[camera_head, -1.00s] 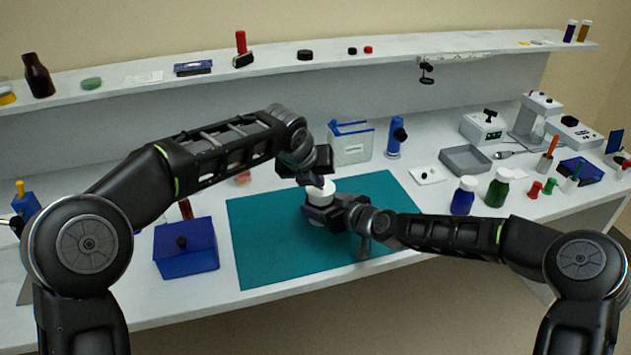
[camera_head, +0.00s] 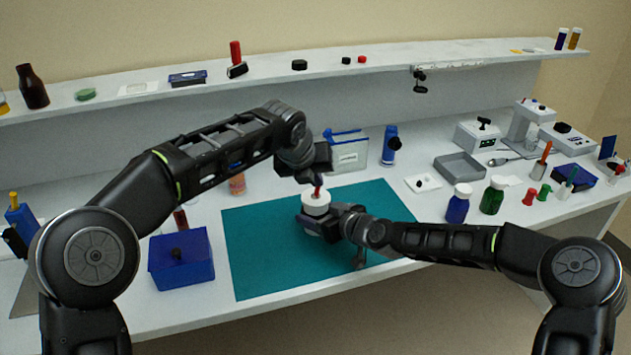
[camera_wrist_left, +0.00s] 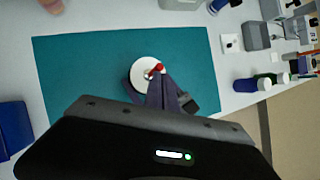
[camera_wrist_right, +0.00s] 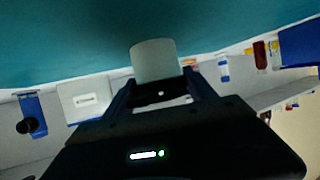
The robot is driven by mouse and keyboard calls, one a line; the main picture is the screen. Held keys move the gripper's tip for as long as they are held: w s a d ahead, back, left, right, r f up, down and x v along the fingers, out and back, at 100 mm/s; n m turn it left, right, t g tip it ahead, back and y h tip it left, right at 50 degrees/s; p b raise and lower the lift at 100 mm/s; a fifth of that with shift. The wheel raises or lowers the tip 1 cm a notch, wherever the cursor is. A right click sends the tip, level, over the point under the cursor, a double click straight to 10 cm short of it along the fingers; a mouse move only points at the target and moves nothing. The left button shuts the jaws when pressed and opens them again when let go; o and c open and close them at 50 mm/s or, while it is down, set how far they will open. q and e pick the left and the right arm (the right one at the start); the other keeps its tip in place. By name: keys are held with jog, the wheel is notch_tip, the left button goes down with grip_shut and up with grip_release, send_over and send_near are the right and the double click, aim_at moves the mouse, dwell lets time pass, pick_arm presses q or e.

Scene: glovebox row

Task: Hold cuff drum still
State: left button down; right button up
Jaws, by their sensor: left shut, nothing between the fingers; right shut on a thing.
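The cuff drum is a white round piece (camera_head: 315,205) with a red peg (camera_head: 317,191) standing on its top, over the teal mat. My right gripper (camera_head: 326,222) is shut on the drum from the right side. In the right wrist view the drum shows as a pale cylinder (camera_wrist_right: 153,60) at the fingers. My left gripper (camera_head: 316,180) is shut and empty, just above the drum by the red peg. In the left wrist view its fingertips (camera_wrist_left: 160,78) are close to the red peg (camera_wrist_left: 155,70); whether they touch it, I cannot tell.
The teal mat (camera_head: 265,255) is mostly clear around the drum. A blue box (camera_head: 180,262) stands left of it, a clear blue-lidded container (camera_head: 348,153) behind. Blue (camera_head: 458,205) and green (camera_head: 493,197) bottles and a grey tray (camera_head: 460,167) are at right. A shelf (camera_head: 270,72) runs along the back.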

pick_arm(q)
jog(key=shift+s+r, duration=0.1)
jog(key=shift+s, duration=0.05)
jog(key=shift+s+r, duration=0.1)
jog(key=shift+s, duration=0.15)
notch_tip(320, 180, up, 11)
jog(key=s+d, duration=0.2)
jog(key=shift+s, duration=0.25)
dwell(0.3)
pick_arm(e)
jog(key=o, duration=1.6)
